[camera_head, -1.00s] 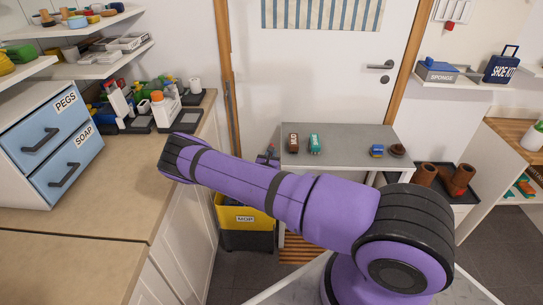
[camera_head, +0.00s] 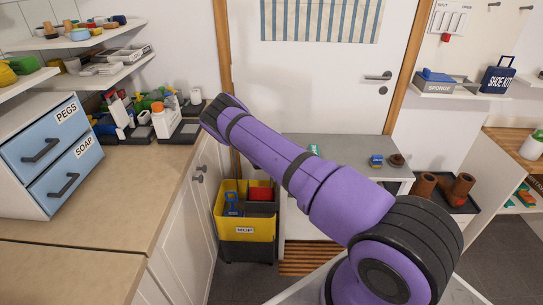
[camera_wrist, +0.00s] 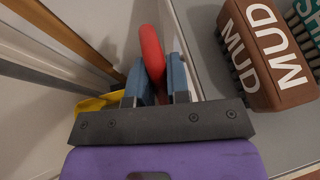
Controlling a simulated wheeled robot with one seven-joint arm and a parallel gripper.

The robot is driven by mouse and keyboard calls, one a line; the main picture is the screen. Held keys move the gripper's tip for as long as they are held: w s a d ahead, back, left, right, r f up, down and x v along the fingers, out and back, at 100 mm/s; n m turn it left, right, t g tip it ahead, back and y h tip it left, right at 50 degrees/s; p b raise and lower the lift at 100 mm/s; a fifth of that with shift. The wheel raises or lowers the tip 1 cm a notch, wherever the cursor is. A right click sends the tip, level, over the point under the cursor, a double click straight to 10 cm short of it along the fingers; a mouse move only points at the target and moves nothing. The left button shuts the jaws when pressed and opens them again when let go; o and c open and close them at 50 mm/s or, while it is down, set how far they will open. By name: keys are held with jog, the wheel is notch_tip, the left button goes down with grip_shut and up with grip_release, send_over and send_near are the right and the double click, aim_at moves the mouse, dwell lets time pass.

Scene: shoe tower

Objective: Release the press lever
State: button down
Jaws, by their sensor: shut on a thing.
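In the wrist view my gripper (camera_wrist: 159,82) has its two blue fingers closed on a curved red press lever (camera_wrist: 151,48). The lever runs up and away from between the fingers, and its lower end is hidden by the fingers and gripper body. A yellow mop bucket (camera_wrist: 92,104) shows partly below and to the left of the fingers. In the head view the bucket (camera_head: 229,231), labelled MOP, stands on the floor with a red part (camera_head: 260,194) and a blue part (camera_head: 232,203) inside.
The grey table (camera_head: 385,179) also bears a green item (camera_head: 313,149) and a blue one (camera_head: 376,160). The counter (camera_head: 110,205) with drawers is at left, and a closed door behind.

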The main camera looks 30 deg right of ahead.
jog(key=shift+w+d+r, duration=0.15)
jog(key=shift+w+r, duration=0.05)
jog(key=shift+r, duration=0.05)
jog(key=c, duration=1.1)
grip_release()
jog(key=shift+f, duration=0.1)
jog(key=shift+s+a, duration=0.2)
jog(key=shift+a, duration=0.15)
jog(key=v, duration=1)
jog(key=shift+d, duration=0.15)
